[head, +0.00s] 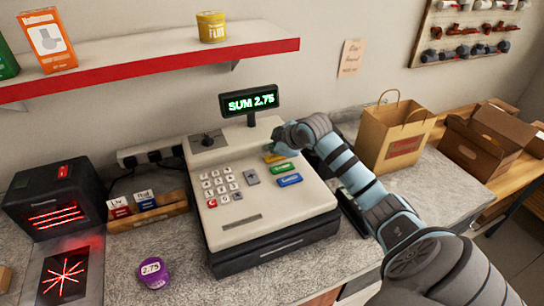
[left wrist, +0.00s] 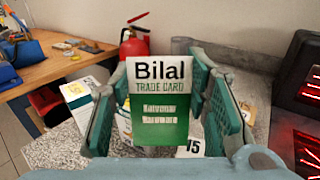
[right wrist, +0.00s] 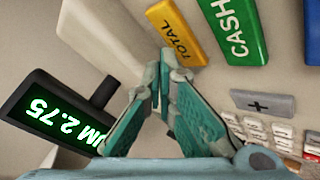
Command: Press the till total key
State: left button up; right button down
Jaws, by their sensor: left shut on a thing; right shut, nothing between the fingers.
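The cream till (head: 262,205) stands on the counter, its green display (head: 248,102) reading SUM 2.75. The yellow TOTAL key (head: 273,158) is at the till's upper right; it shows large in the right wrist view (right wrist: 176,32). My right gripper (head: 276,146) is shut and empty, its fingertips (right wrist: 166,62) right at the near edge of that key. I cannot tell whether they touch it. My left gripper (left wrist: 160,90) is outside the head view; in its wrist view it is shut on a white and green Bilal trade card (left wrist: 160,105).
A green CASH key (head: 283,168) and a blue key (head: 289,180) sit close to the TOTAL key. A purple item (head: 153,272) marked 2.75 lies on the counter, left of the till. A black scanner (head: 52,200) stands at left, a paper bag (head: 395,138) at right.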

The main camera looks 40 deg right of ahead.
pick_arm(q)
jog(key=shift+s+r, duration=0.1)
jog(key=shift+s, duration=0.1)
pick_arm(e)
jog(key=shift+s+r, duration=0.1)
jog(key=shift+s, duration=0.1)
pick_arm(q)
jog(key=shift+w, duration=0.1)
pick_arm(e)
jog(key=shift+w+f, duration=0.15)
jog(key=shift+f, duration=0.35)
pick_arm(q)
jog(key=shift+r, duration=0.1)
jog(key=shift+r+p, duration=0.55)
jog(key=shift+p, duration=0.2)
pick_arm(e)
jog(key=shift+r, duration=0.6)
jog(key=shift+f, duration=0.1)
